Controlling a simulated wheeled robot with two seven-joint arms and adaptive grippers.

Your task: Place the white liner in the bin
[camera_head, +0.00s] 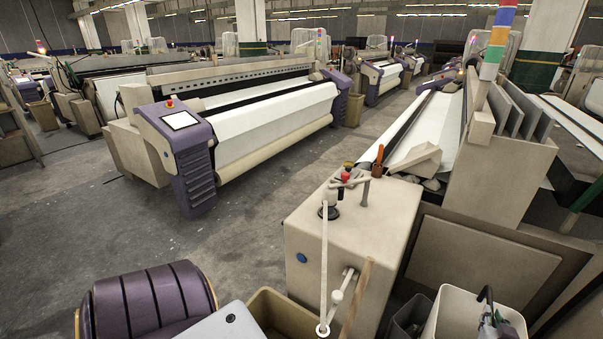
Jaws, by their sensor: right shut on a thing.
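The white liner (452,314) is an open-topped white box at the bottom right, cut off by the lower edge of the picture. My right gripper (490,319) is at the liner's right part and is shut on it; the exact contact is hard to make out. A tan open bin (262,301) stands at the bottom centre, left of the loom's cream end cabinet. A smaller dark grey open container (398,325) is just left of the liner. My left gripper is not in view.
The cream cabinet (340,245), with knobs and upright rods on it, stands between the tan bin and the liner. A purple ribbed rounded body (150,300) is at the bottom left. Looms (260,120) line the hall. Grey floor (100,220) is open at left.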

